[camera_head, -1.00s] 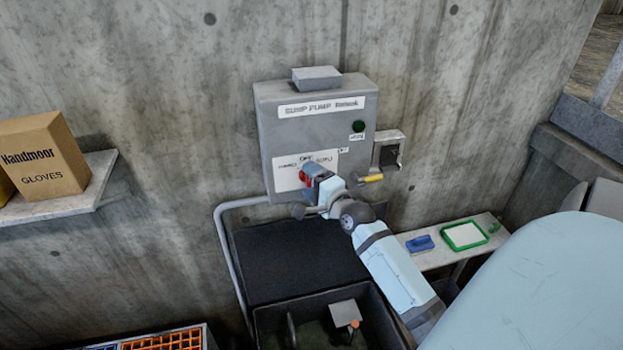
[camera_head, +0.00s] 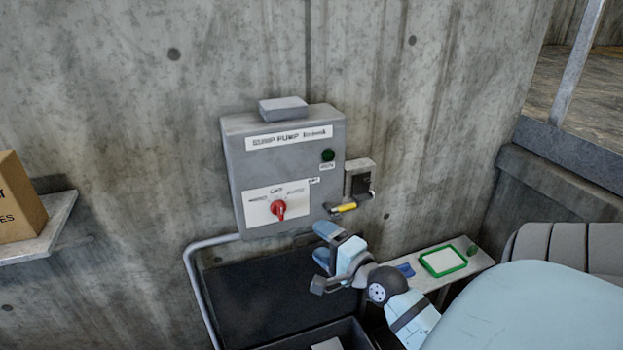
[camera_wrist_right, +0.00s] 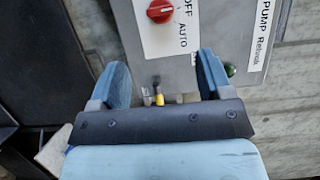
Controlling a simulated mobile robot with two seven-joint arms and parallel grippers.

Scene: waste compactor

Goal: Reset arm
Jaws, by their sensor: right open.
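My right gripper (camera_head: 325,246) is open and empty, in front of and a little below the lower right of the grey sump pump box (camera_head: 235,160). Its two blue fingers also show spread apart in the right wrist view (camera_wrist_right: 160,80). The red rotary knob (camera_head: 279,209) sits on the white label plate of the box, clear of the fingers. In the right wrist view the knob (camera_wrist_right: 160,11) is beyond the fingertips, next to the words OFF and AUTO. My left gripper is in neither view.
A small holder (camera_head: 360,178) with a yellow-handled item (camera_head: 346,207) is right of the box. A shelf with a green-rimmed tray (camera_head: 443,261) and a blue item (camera_head: 405,269) lies right of my gripper. A glove carton (camera_head: 20,205) stands on the left shelf (camera_head: 60,228). A pipe runs below the box.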

